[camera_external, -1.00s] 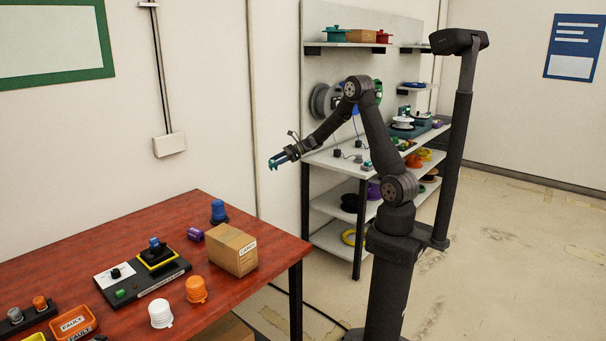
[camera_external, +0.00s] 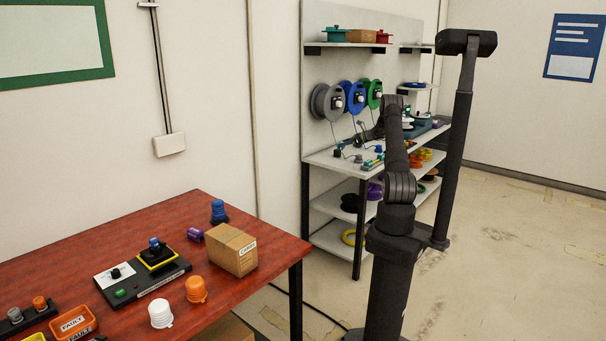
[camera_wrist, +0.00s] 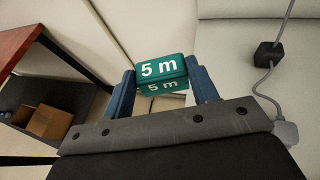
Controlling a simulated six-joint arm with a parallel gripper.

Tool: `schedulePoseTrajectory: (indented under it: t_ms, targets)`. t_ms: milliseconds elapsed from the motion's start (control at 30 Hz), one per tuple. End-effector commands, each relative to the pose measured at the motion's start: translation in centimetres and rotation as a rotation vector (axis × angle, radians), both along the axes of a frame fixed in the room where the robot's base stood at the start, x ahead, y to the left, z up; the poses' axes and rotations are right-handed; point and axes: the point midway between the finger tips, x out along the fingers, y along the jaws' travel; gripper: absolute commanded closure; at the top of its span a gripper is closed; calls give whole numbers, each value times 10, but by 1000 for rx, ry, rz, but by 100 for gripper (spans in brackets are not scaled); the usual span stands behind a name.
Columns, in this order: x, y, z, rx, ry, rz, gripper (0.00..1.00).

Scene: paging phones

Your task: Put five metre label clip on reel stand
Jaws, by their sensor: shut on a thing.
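In the wrist view my gripper (camera_wrist: 162,76) is shut on the five metre label clip (camera_wrist: 160,68), a teal block with white "5 m" lettering on two faces. The clip sits between the blue fingertips, clear of any surface that I can make out. In the outside view my forearm points away toward the shelf unit, and the clip cannot be told apart from the small items there. Grey (camera_external: 325,103), blue (camera_external: 351,96) and green (camera_external: 374,93) reels hang on the back panel. I cannot tell which part is the reel stand.
The shelf unit's worktop (camera_external: 325,158) carries cables, small dark blocks and coloured items. A red table (camera_external: 120,235) at the left holds a cardboard box (camera_external: 231,250), a control panel and several beacons. The wrist view shows a dark block on a grey cable (camera_wrist: 269,55).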

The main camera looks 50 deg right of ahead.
Motion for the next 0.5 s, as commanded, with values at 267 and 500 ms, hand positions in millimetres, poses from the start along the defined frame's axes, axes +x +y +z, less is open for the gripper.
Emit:
schedulePoseTrajectory:
  t_ms: [267, 500]
  targets:
    - [-92, -125, -11, -2, 6, -185, 72]
    - [-159, -190, -17, -3, 11, -296, 72]
